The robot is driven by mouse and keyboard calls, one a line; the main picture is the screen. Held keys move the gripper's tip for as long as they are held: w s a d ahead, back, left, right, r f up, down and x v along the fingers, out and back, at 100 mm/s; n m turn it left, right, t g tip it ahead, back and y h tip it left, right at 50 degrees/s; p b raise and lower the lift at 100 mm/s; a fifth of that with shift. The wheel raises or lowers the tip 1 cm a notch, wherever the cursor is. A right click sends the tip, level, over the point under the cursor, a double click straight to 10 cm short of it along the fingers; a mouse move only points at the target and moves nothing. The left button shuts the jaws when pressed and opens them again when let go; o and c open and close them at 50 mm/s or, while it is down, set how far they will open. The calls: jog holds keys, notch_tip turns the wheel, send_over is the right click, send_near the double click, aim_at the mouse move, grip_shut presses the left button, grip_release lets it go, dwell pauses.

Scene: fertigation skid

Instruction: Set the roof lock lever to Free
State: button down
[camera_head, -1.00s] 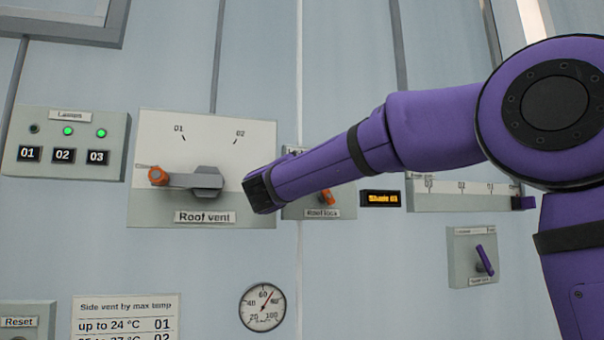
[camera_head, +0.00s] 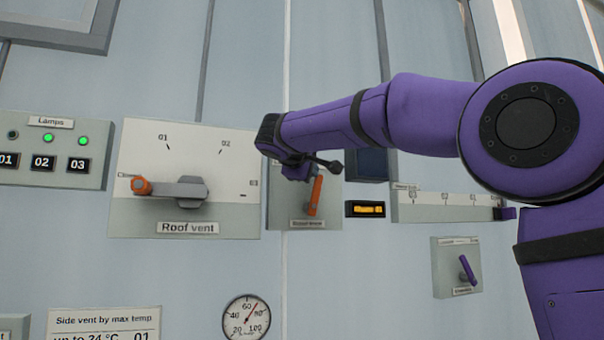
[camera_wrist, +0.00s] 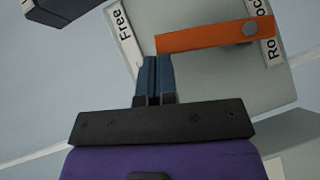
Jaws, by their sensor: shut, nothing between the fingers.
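The roof lock panel (camera_head: 303,221) is a grey plate on the wall, right of the roof vent panel. Its orange lever (camera_head: 315,195) points roughly upward from a pivot near the plate's lower part. In the wrist view the lever (camera_wrist: 205,37) runs across the plate, its free end close to my fingertips. A "Free" label (camera_wrist: 123,26) shows beyond that end; the rest of its strip is hidden by my fingers. My gripper (camera_wrist: 155,62) is shut and empty, beside the lever's end; I cannot tell whether they touch. In the head view my gripper (camera_head: 296,172) covers the panel's top.
The roof vent panel (camera_head: 135,215) with its orange-tipped handle (camera_head: 178,188) is close on the left. An amber display (camera_head: 365,209) and a slider panel (camera_head: 440,207) lie right. A small panel with a purple lever (camera_head: 467,269) and a gauge (camera_head: 246,317) are lower.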

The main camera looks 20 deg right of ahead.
jog(key=d+m+y, duration=0.1)
jog(key=d, duration=0.1)
jog(key=shift+d+g, duration=0.3)
jog(key=shift+d, duration=0.15)
dwell(0.5)
